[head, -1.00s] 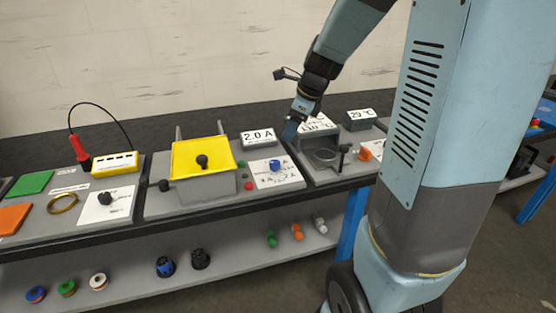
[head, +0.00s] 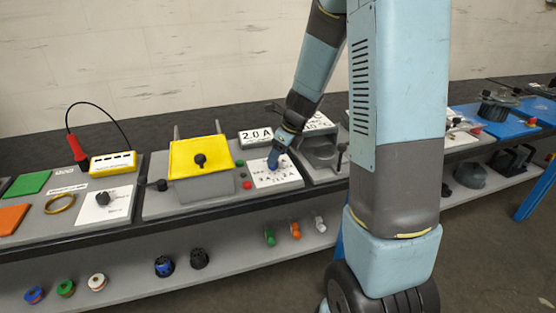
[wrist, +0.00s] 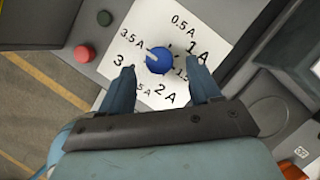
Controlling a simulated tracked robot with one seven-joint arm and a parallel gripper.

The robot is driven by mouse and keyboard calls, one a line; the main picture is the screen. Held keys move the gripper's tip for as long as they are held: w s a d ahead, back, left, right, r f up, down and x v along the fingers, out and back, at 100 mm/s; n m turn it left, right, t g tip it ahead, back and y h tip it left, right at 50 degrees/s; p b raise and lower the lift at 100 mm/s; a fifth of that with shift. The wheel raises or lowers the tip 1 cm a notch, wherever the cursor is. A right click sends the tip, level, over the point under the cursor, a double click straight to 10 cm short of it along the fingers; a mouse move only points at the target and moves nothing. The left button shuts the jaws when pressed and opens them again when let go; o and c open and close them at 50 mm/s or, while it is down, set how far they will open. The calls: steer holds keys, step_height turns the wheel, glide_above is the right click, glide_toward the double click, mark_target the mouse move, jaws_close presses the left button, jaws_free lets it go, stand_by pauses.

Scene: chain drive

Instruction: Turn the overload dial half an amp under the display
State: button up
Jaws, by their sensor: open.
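The display (head: 256,137) reads 2.0 A in the head view. In front of it, a white dial plate (head: 284,176) lies on the grey panel. The blue overload dial (wrist: 159,62) sits in the middle of this plate in the wrist view, ringed by labels from 0.5 A to 3.5 A. Its pale pointer mark appears to face the 3.5 A label. My gripper (head: 274,162) is low over the plate and hides most of the dial in the head view. In the wrist view my gripper (wrist: 160,64) is open, one finger on each side of the dial, with gaps visible.
A red button (wrist: 84,53) and a green button (wrist: 104,18) are left of the plate in the wrist view. A yellow-topped box (head: 200,155) with a black knob stands left of the plate. A grey fixture (head: 318,150) stands close on the right.

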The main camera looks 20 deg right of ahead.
steer(key=shift+x, duration=1.7)
